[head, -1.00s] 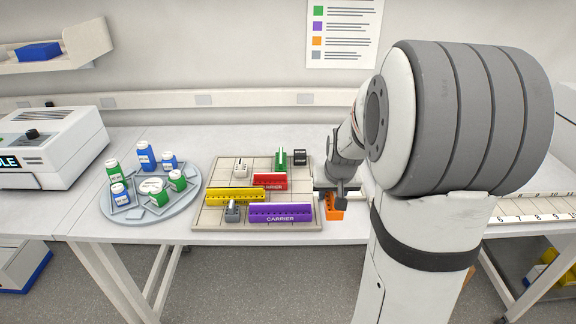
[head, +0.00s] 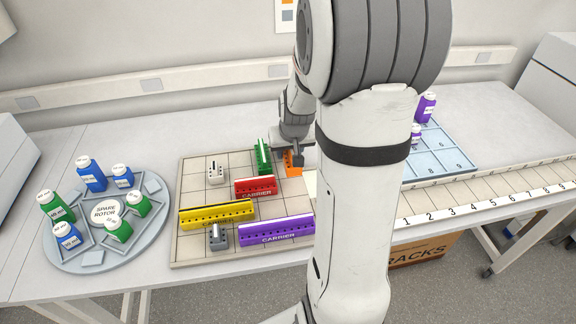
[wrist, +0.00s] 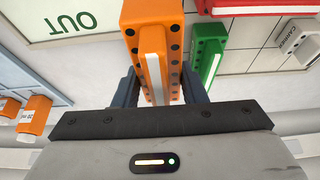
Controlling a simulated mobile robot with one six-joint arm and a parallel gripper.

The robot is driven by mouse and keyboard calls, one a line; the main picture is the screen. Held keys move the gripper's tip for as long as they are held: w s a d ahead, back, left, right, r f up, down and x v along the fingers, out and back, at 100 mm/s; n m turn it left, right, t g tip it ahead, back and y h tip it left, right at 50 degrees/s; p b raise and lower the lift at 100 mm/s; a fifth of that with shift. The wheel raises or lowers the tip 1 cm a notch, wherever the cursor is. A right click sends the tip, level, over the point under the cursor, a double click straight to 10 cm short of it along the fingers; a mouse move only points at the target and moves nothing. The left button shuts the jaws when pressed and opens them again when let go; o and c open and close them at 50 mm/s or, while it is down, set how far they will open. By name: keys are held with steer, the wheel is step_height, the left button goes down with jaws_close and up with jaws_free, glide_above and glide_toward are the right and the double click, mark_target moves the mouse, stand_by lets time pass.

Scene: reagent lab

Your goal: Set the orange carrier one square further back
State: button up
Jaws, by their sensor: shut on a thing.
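The orange carrier (head: 293,168) shows at the board's right edge, right of the green carrier, partly hidden by my arm. In the wrist view the orange carrier (wrist: 150,45) runs lengthwise between the two dark fingers of my gripper (wrist: 158,92), which is shut on it. In the head view my gripper (head: 298,152) is at the far right part of the gridded board (head: 190,200). I cannot tell whether the carrier touches the board.
The green carrier (head: 263,157) and red carrier (head: 256,187) are close by. Yellow (head: 215,215) and purple (head: 277,231) carriers lie nearer the front. A white block (head: 216,172) and grey block (head: 218,238) stand on the board. A round rotor (head: 105,235) with bottles is left.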

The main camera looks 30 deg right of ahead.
step_height(320, 180, down, 2)
steer(key=shift+w+f, duration=0.1)
steer(key=shift+d+f, duration=0.1)
steer(key=shift+f, duration=1.8)
steer(key=shift+f, duration=0.2)
steer(key=o, duration=1)
steer(key=shift+o, duration=0.2)
steer(key=shift+r, duration=0.15)
